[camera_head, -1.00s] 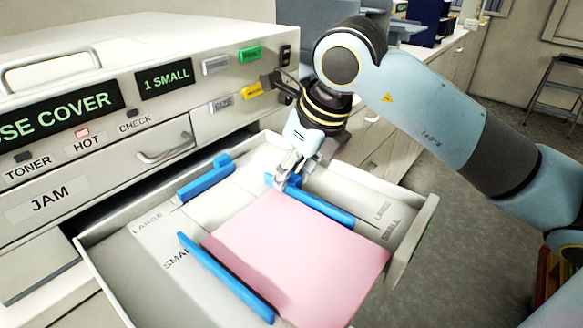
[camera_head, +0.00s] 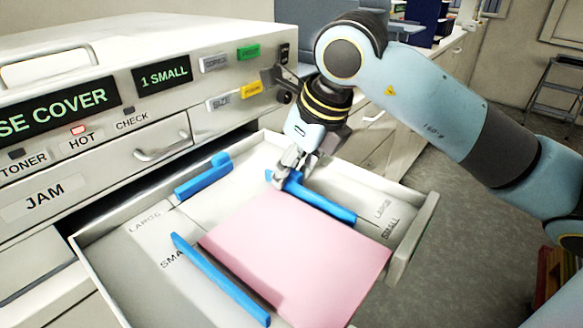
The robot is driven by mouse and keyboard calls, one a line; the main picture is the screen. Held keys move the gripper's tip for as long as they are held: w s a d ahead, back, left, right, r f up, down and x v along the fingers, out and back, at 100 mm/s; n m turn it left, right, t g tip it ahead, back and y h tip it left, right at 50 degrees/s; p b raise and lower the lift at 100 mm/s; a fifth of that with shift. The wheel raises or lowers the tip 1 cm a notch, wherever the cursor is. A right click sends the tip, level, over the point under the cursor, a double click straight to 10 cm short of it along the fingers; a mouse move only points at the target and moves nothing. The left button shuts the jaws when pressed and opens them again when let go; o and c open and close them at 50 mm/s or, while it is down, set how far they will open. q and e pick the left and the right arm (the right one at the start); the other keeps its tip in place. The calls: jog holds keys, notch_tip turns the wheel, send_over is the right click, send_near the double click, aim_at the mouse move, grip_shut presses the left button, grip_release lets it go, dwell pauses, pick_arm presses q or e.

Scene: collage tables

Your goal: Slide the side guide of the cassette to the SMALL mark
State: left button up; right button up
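The pulled-out cassette (camera_head: 120,280) is an open grey tray with pink paper (camera_head: 300,250) in it. A blue side guide (camera_head: 325,204) runs along the paper's far edge, toward the right LARGE mark (camera_head: 382,210) and SMALL mark (camera_head: 391,228). My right gripper (camera_head: 283,178) reaches down onto the far guide's left end. Its fingertips overlap the guide, so its grip is unclear. My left gripper is out of view.
A third blue guide (camera_head: 203,178) stands at the cassette's back, near the machine. The machine front (camera_head: 45,170) rises behind with a "1 SMALL" display (camera_head: 163,76), colored buttons and a lit HOT lamp (camera_head: 79,130). The cassette's right wall (camera_head: 415,240) borders open floor (camera_head: 440,290).

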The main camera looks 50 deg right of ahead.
jog(key=v, duration=0.7)
jog(key=shift+r, duration=0.25)
jog(key=shift+s+d, duration=0.1)
